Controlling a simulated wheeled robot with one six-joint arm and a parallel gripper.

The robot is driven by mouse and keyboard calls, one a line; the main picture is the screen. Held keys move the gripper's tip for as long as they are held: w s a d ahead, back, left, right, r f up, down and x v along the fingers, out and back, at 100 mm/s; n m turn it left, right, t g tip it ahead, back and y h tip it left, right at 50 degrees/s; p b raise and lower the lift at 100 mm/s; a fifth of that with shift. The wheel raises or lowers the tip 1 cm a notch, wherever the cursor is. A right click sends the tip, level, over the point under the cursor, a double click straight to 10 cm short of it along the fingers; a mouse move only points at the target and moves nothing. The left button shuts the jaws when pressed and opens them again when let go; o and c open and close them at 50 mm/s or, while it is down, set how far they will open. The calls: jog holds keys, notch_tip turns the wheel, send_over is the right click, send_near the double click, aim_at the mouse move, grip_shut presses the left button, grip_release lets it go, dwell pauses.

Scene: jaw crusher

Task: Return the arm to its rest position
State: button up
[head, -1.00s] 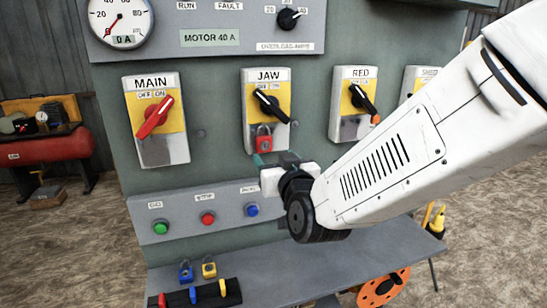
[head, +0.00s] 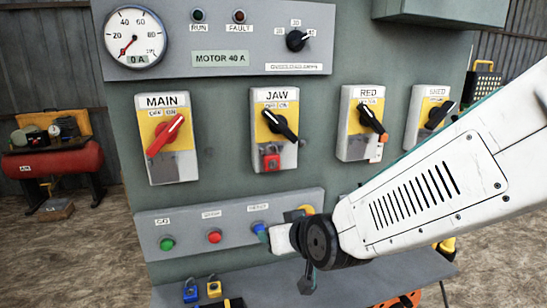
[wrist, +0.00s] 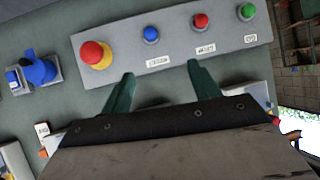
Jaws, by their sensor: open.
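My white arm (head: 420,195) reaches in from the right in the head view. My gripper (head: 262,232) is in front of the button strip, beside the blue button (head: 258,229). In the wrist view my gripper (wrist: 162,75) has two green fingers spread apart with nothing between them. The fingers point at the strip (wrist: 175,48); whether they touch it I cannot tell. A red padlock (head: 271,162) hangs on the JAW switch (head: 275,125), above and clear of my gripper.
The grey panel (head: 225,120) also carries the MAIN switch (head: 166,140), the RED switch (head: 362,120) and another switch (head: 430,115). A shelf (head: 340,285) below holds blue (head: 190,292) and yellow (head: 214,289) padlocks. A red emergency button (wrist: 95,53) sits on the strip.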

jog(key=s+d+r+m+g+h, duration=0.2)
jog(key=s+d+g, duration=0.2)
jog(key=s+d, duration=0.8)
jog(key=s+d+r+m+g+h, duration=0.2)
jog(key=s+d+g, duration=0.3)
jog(key=s+d, duration=0.7)
jog(key=shift+d+r+h, duration=0.3)
jog(key=shift+r+h, duration=0.2)
jog(key=shift+r, duration=0.2)
